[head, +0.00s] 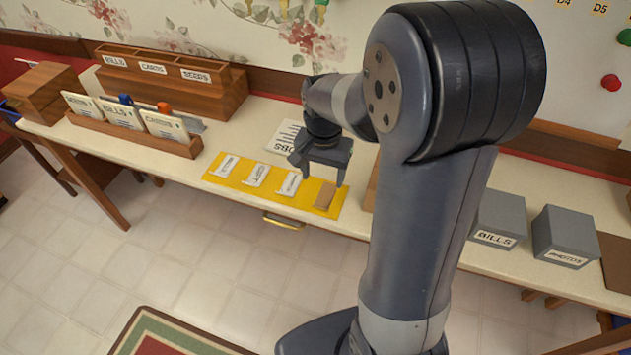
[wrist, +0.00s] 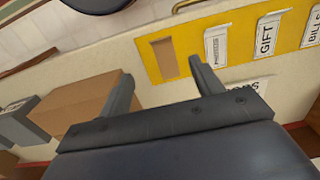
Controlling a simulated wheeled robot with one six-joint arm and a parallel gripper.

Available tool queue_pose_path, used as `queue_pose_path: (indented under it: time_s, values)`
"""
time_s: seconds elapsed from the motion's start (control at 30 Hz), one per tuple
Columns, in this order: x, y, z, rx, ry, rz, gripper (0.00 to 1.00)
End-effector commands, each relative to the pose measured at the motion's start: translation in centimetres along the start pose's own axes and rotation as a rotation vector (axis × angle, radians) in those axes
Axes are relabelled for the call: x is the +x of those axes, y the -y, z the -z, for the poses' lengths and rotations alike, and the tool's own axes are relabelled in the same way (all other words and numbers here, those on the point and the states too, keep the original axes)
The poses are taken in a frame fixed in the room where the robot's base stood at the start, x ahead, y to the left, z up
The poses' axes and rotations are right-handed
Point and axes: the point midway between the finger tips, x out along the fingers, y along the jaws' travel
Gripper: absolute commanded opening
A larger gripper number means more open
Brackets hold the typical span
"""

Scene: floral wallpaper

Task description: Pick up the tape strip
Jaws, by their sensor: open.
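The tape strip, a flat brown piece (head: 326,195), lies at the right end of the yellow mat (head: 214,177). It also shows in the wrist view as a brown rectangle (wrist: 165,57), just beyond and between my finger tips. My gripper (head: 318,178) is open and empty above the right part of the mat. In the wrist view both fingers of my gripper (wrist: 161,70) are spread apart, with nothing between them. The gap in height between fingers and strip is hard to tell.
Several white labels, one reading GIFT (wrist: 266,37), lie beside the strip on the mat. A brown box (wrist: 78,104) stands close to the fingers. Grey boxes (head: 497,220) stand at right. Wooden organisers (head: 170,80) stand at left. The desk's front edge borders the mat.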

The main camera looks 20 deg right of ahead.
Motion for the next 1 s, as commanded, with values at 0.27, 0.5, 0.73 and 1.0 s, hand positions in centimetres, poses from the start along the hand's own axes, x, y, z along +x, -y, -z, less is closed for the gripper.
queue_pose_path:
  time_s: [0.27, 0.5, 0.73, 1.0]
  values:
    - [3.7, 0.0, 0.1, 0.011, 0.008, -0.006, 0.62]
    - [6.0, 0.1, 0.1, 0.01, 0.006, -0.004, 0.62]
    - [8.5, 0.1, 0.1, 0.009, 0.008, -0.006, 0.62]
    - [11.0, 0.1, 0.1, 0.009, 0.004, -0.003, 0.62]
